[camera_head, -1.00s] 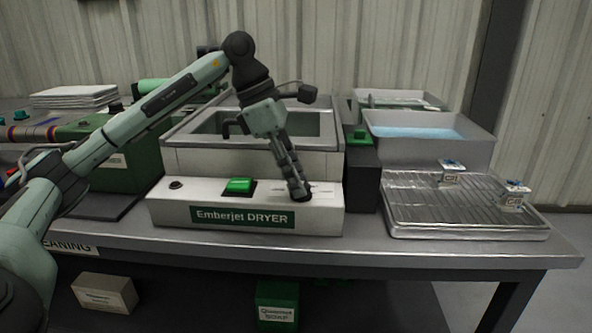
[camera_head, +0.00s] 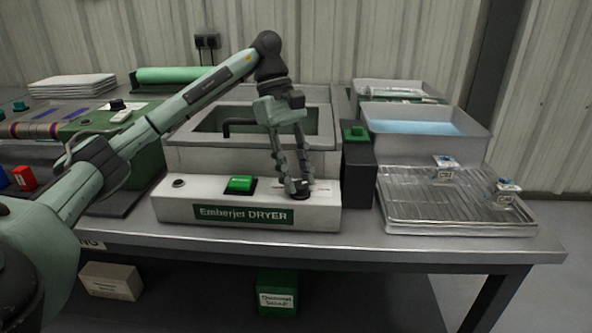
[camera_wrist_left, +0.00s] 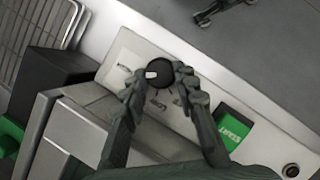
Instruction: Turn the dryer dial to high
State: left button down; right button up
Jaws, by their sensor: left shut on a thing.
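The Emberjet dryer (camera_head: 175,208) is a pale box with a green front label at the table's front edge. Its round black dial (camera_wrist_left: 160,76) sits at the right of the panel, with a white pointer mark on its left side in the wrist view. Small printed labels lie around it; one looks like "LOW" (camera_wrist_left: 157,105), the others are hard to read. My left gripper (camera_head: 299,188) reaches down to the panel, its two fingers on opposite sides of the dial and shut on it. The head view shows the dial partly hidden between the fingertips.
A green START button (camera_head: 240,185) and a small black knob (camera_head: 178,183) are on the same panel. The dryer's open metal basin (camera_head: 250,155) is behind. To the right are a dark box with a green button (camera_head: 356,134), a blue-liquid tray (camera_head: 415,128) and a wire-rack tray (camera_head: 450,225).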

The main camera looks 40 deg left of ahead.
pick_arm(q)
jog(key=shift+w+m, duration=0.1)
jog(key=shift+m, duration=0.4)
pick_arm(e)
jog(key=shift+w+f, duration=0.1)
jog(key=shift+f, duration=0.3)
pick_arm(q)
jog(key=c, duration=1.2)
grip_release()
jog(key=shift+g, duration=0.3)
jog(key=v, duration=1.2)
jog(key=shift+d+r, duration=0.1)
jog(key=shift+d, duration=0.05)
